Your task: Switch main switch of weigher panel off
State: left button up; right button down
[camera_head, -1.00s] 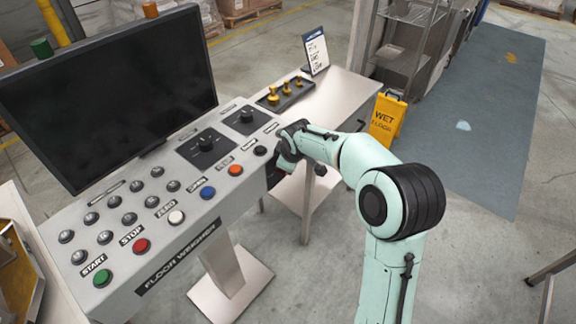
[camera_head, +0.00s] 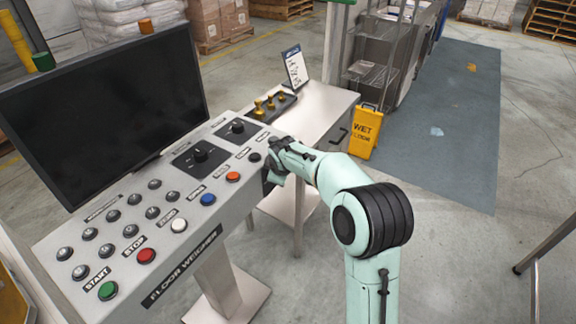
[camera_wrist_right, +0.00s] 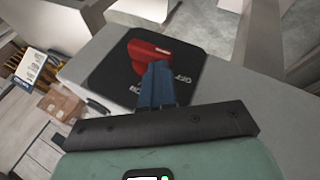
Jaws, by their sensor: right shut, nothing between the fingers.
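In the right wrist view a red rotary switch (camera_wrist_right: 150,54) sits on a black square plate (camera_wrist_right: 108,75) with white lettering, OFF readable upside down at its right. My right gripper (camera_wrist_right: 156,70) is shut with nothing between its fingers. Its blue-grey fingertips are at the red switch and overlap its lower edge; I cannot tell if they touch. In the head view the floor weigher panel (camera_head: 215,215) stands at the left, and my right gripper (camera_head: 274,172) is at its right end. The red switch is hidden there. My left gripper is not in view.
The panel top carries coloured buttons, black knobs and a dark monitor (camera_head: 105,105). Behind its right end is a metal table (camera_head: 318,112) with a yellow-knobbed box (camera_head: 270,105) and a sign. A yellow wet-floor sign (camera_head: 364,132) stands beyond. Open floor lies right.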

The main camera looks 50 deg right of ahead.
jog(key=shift+a+f, duration=0.45)
jog(key=shift+f, duration=0.2)
jog(key=shift+a, duration=0.15)
notch_tip(320, 180, up, 6)
jog(key=p, duration=0.4)
jog(key=s+a+r+b, duration=0.3)
jog(key=s+a, duration=0.1)
jog(key=a, duration=0.2)
jog(key=shift+s+a+r, duration=0.25)
jog(key=shift+a+r, duration=0.1)
jog(key=shift+r, duration=0.05)
